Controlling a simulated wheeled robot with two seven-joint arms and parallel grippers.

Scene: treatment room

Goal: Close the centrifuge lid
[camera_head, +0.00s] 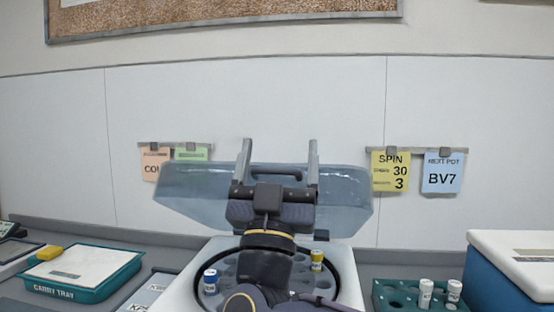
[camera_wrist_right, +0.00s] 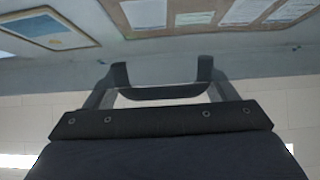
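The centrifuge (camera_head: 205,262) is a white box with a round rotor well. Its translucent blue lid (camera_head: 190,187) stands open and tilted back behind the well. My right gripper (camera_head: 279,148) is raised in front of the lid, fingers pointing up and spread wide. The dark lid handle (camera_head: 290,174) shows between the fingers; in the right wrist view a dark bar (camera_wrist_right: 160,92) lies between the open fingers (camera_wrist_right: 161,73). I cannot tell whether they touch it. A blue-capped tube (camera_head: 210,282) and a yellow-capped tube (camera_head: 317,260) sit in the rotor. My arm hides part of the well. My left gripper is not in view.
At right are a dark green rack (camera_head: 397,293) with white-capped tubes and a blue-and-white box (camera_head: 485,280). Note cards hang on the wall behind, including a yellow SPIN card (camera_head: 390,171).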

